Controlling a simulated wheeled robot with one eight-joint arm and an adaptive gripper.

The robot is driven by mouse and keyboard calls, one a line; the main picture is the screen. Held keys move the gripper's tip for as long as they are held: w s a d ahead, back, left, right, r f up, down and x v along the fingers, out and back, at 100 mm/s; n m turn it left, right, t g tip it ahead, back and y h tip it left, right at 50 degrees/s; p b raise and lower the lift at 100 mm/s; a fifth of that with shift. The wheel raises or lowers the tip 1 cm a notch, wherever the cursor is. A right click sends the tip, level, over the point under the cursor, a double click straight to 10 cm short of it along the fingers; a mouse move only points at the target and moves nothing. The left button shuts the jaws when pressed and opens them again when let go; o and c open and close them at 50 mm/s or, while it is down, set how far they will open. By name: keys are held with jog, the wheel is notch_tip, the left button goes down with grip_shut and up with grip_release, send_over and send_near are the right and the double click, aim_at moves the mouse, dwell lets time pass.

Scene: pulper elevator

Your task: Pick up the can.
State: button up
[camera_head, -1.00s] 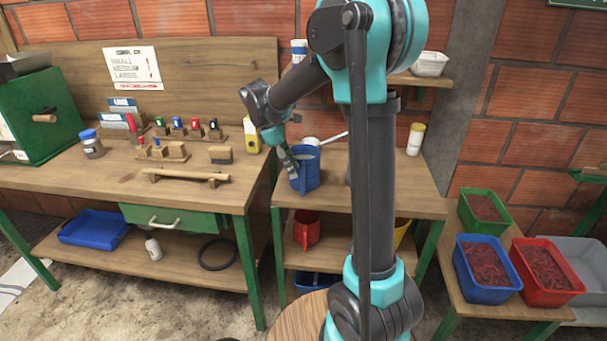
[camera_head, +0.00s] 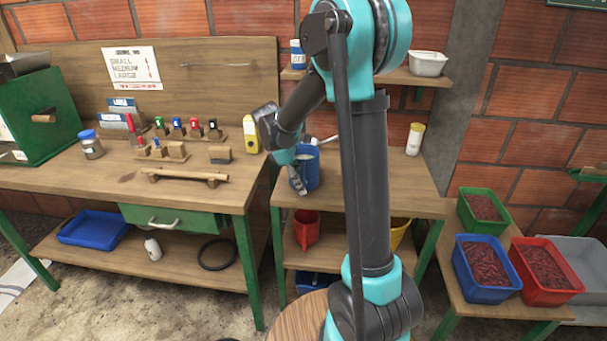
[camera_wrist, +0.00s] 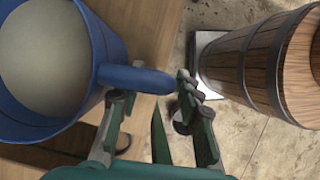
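The can is a blue vessel (camera_head: 312,170) with a side handle, standing upright on the small wooden table right of the workbench. In the wrist view the can (camera_wrist: 108,38) fills the upper left, with a pale grey-beige inside. Its blue handle (camera_wrist: 140,80) sticks out to the right. My gripper (camera_wrist: 152,92) is open, with one finger on each side of the handle; I cannot tell whether either touches it. In the head view my gripper (camera_head: 298,180) is in front of the can and hides part of it.
A white-handled tool (camera_head: 323,141) shows behind the can. A red jug (camera_head: 306,230) stands on the shelf below. A yellow container (camera_head: 251,135) is on the workbench to the left, and a white-and-yellow bottle (camera_head: 415,139) stands to the right. A wooden barrel (camera_wrist: 265,60) is on the floor.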

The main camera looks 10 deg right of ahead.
grip_shut()
jog(key=shift+r, duration=0.15)
dwell(0.4)
